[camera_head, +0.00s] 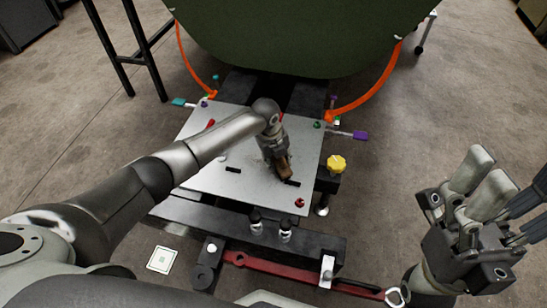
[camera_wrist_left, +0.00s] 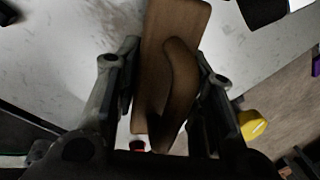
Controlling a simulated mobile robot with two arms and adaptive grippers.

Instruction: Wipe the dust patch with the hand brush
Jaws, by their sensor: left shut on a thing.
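My left gripper (camera_head: 281,160) is shut on the hand brush (camera_head: 284,169), a brown wooden block with a curved handle. In the left wrist view the brush (camera_wrist_left: 158,75) lies between the two fingers (camera_wrist_left: 165,85). The brush is held low over the pale grey panel (camera_head: 215,180); its underside is hidden, so I cannot tell whether it touches. Faint dark specks, perhaps the dust patch (camera_wrist_left: 75,45), show on the panel in the left wrist view; its outline is unclear. My right gripper (camera_head: 450,205) is off to the right, away from the panel, its jaw opening unclear.
A large green curved body (camera_head: 290,35) overhangs the far side, with orange bands (camera_head: 370,92) on both sides. A yellow knob (camera_head: 336,163) stands right of the panel. A red bar (camera_head: 270,268) crosses the near side.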

